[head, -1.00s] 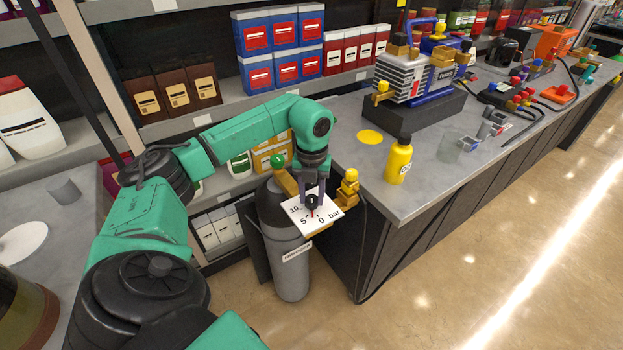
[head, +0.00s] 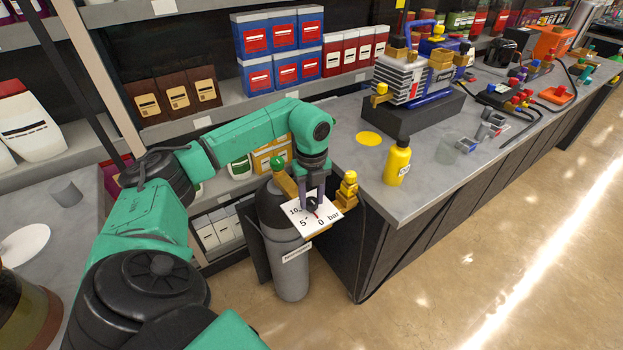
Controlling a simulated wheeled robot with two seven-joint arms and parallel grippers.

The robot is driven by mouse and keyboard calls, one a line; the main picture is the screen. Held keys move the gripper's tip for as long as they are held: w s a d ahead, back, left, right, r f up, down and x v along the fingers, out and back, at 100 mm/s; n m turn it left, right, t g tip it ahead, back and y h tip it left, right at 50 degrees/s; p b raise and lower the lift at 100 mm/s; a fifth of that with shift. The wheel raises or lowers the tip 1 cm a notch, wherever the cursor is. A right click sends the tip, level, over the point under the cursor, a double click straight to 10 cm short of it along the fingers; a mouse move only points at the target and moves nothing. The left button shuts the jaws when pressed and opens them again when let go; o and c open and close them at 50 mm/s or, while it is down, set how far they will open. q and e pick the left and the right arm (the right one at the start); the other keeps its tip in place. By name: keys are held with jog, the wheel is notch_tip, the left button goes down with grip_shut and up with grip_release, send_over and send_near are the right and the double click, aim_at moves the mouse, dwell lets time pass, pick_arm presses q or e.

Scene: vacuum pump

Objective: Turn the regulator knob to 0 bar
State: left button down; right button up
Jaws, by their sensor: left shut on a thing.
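The regulator's white dial plate (head: 330,218) is marked 10, 5 and 0 bar and sits on top of a grey gas cylinder (head: 291,265). The dark regulator knob (head: 311,205) is at the middle of the plate, partly hidden by the fingers. Its red pointer points close to the 0 mark. My left gripper (head: 313,201) reaches down from above and is shut on the knob. My right gripper is not in view.
Brass fittings (head: 348,189) and a green knob (head: 277,162) flank the dial closely. A workbench (head: 375,200) with a yellow bottle (head: 397,163) and a vacuum pump (head: 410,78) stands to the right. Shelves with boxes are behind.

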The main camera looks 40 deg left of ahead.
aim_at(312, 200)
pick_arm(q)
jog(key=shift+w+a+r, duration=0.1)
jog(key=shift+r, duration=0.05)
jog(key=shift+c, duration=2.3)
grip_release()
notch_tip(312, 200, up, 14)
jog(key=shift+r+p, duration=0.2)
jog(key=shift+p, duration=0.2)
